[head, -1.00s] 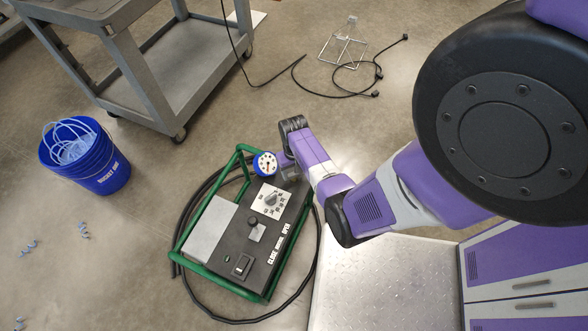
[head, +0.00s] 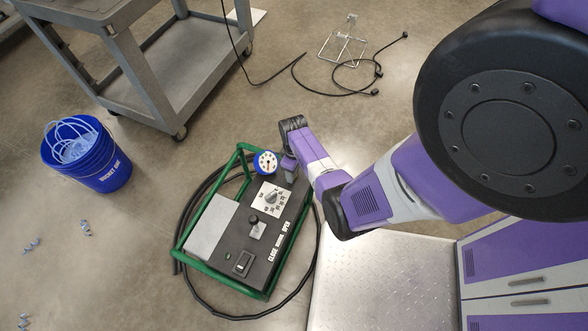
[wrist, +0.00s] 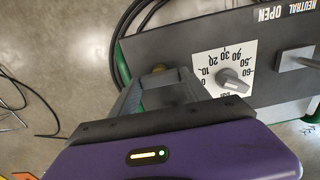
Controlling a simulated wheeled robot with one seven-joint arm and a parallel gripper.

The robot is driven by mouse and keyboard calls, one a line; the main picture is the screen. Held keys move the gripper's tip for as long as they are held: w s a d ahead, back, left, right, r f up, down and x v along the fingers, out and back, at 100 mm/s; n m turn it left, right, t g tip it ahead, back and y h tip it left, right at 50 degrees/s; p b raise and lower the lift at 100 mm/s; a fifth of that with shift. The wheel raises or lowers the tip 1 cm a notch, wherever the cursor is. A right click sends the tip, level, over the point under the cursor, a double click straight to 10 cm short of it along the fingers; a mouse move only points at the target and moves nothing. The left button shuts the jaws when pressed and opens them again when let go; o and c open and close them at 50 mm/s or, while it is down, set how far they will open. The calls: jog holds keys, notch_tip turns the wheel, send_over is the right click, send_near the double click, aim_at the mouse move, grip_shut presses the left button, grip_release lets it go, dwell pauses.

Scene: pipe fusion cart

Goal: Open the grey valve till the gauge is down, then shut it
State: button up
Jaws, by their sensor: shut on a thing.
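The gauge (head: 265,163), with a white face and blue rim, stands at the far end of the black panel of the green-framed cart unit (head: 236,262). Its needle is too small to read surely. My gripper (wrist: 160,88) is at that same end of the panel, right of the gauge in the head view. Its fingers are shut on what appears to be the grey valve, which they mostly hide. A brass-coloured part (wrist: 158,68) shows just beyond the fingers. A grey dial knob (wrist: 232,80) on a white numbered plate sits to the right, apart from the fingers.
A black-knobbed lever (head: 255,222) by the CLOSE, NEUTRAL, OPEN label and a switch (head: 243,263) are on the panel. A black hose (head: 235,318) loops around the unit. A blue bucket (head: 100,165) and grey trolley (head: 205,65) stand on the floor beyond.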

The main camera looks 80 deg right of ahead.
dwell(0.6)
jog(key=o, duration=1.4)
jog(key=shift+r+p, duration=0.95)
jog(key=shift+r, duration=2.95)
